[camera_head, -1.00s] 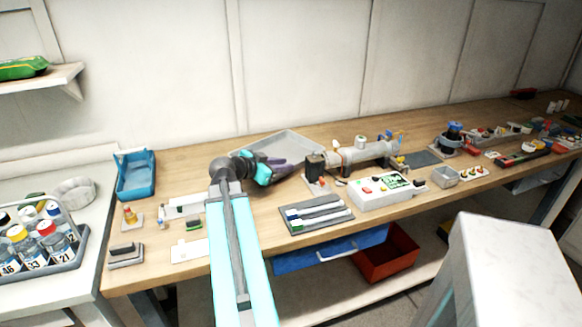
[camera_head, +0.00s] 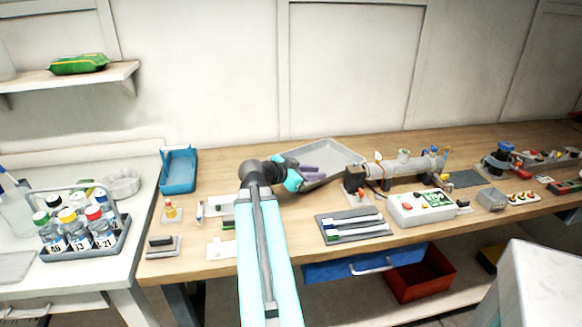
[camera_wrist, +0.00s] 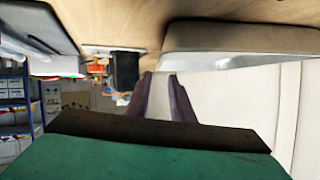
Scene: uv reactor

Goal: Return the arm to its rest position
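My arm (camera_head: 268,255) reaches up the middle of the head view over the front of the wooden bench (camera_head: 235,165). My gripper (camera_head: 318,172) has purple fingers and points right. It is in front of the grey tray (camera_head: 322,150) and left of the tubular reactor (camera_head: 395,168). In the wrist view the two fingers of my gripper (camera_wrist: 161,78) stand apart. Only pale wall shows between them, so it is open and empty.
A white control box (camera_head: 422,208) and a grey rack with strips (camera_head: 350,226) lie at the bench front. A blue bin (camera_head: 178,170) stands left. A bottle carrier (camera_head: 120,245) sits on the white counter. A red bin (camera_head: 420,278) is below the bench.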

